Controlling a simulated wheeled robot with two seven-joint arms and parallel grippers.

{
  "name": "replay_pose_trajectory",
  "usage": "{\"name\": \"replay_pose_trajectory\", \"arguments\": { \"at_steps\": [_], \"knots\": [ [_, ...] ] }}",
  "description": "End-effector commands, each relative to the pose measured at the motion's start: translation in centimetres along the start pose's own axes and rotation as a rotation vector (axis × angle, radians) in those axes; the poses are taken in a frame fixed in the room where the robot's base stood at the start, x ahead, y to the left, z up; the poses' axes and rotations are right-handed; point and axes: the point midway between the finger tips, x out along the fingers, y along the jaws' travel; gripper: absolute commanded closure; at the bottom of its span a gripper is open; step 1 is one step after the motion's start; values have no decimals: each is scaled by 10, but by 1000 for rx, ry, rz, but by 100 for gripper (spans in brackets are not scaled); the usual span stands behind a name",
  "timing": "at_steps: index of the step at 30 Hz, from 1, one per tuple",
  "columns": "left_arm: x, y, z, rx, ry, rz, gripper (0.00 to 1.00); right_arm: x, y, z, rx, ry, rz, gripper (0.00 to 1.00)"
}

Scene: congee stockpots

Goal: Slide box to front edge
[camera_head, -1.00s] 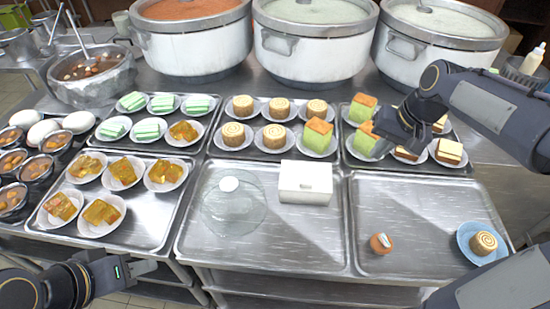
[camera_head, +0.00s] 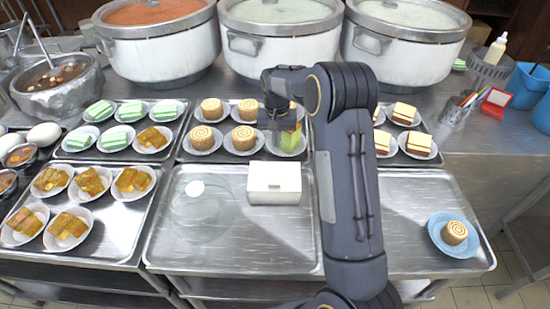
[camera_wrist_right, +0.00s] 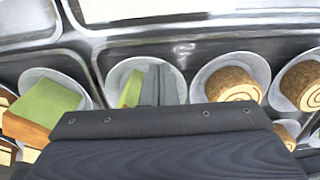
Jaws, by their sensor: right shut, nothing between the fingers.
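The white lidded box (camera_head: 274,184) stands on the middle front steel tray (camera_head: 215,251), near that tray's back right corner. My right gripper (camera_head: 285,124) is shut and empty. In the right wrist view my shut fingers (camera_wrist_right: 158,82) show over a plate with a green cake. A pale block at the top of that view looks like part of the box. My left gripper is out of view.
A glass lid (camera_head: 200,208) lies left of the box. Swirl cakes (camera_head: 212,109) stand on plates behind it. A blue plate (camera_head: 459,246) with one swirl cake is at right. Large stockpots (camera_head: 281,42) line the back. The tray's front is bare.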

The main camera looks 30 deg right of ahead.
Motion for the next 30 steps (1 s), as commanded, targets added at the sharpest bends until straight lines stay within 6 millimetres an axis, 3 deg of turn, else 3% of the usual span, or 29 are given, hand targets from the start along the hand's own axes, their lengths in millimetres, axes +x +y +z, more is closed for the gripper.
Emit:
{"name": "replay_pose_trajectory", "arguments": {
  "at_steps": [6, 15, 30],
  "knots": [
    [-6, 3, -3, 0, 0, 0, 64, 47, 1, 1, 0, -4, 2, 100],
    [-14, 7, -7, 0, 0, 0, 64, 44, 0, 36, -2, -1, 0, 100],
    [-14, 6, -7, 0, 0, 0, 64, 45, 0, 40, -1, 1, -1, 100]
  ]
}}
